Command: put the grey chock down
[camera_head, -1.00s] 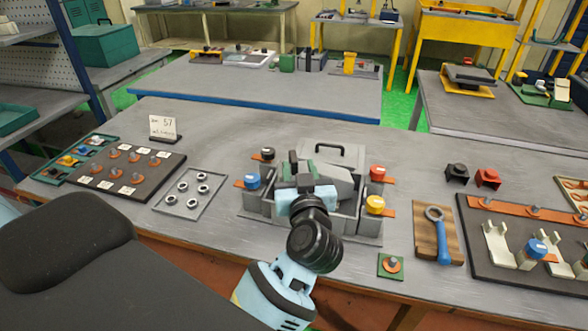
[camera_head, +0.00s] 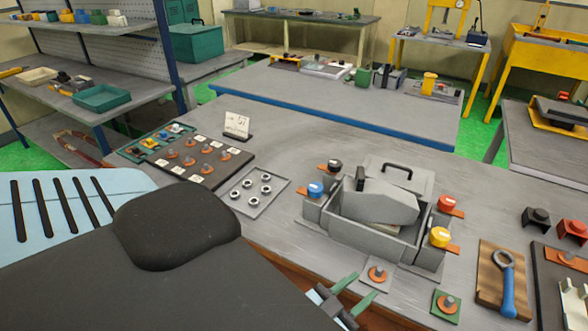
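A grey block with sloped faces (camera_head: 376,203), which I take to be the grey chock, lies in the open grey box (camera_head: 395,252) on the workbench. It rests tilted, and its lower part is hidden by the box wall. My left gripper (camera_head: 355,293) is at the front edge of the bench, low in the view, apart from the box and the block. Its two green fingers are spread with nothing seen between them. My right gripper is not in view.
Blue (camera_head: 315,189), black, red (camera_head: 446,203) and yellow (camera_head: 439,237) capped terminals stand around the box. A lid with a black handle (camera_head: 410,180) is behind it. A plate of nuts (camera_head: 254,190) is to the left, a wooden board with a blue-handled tool (camera_head: 506,280) to the right.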

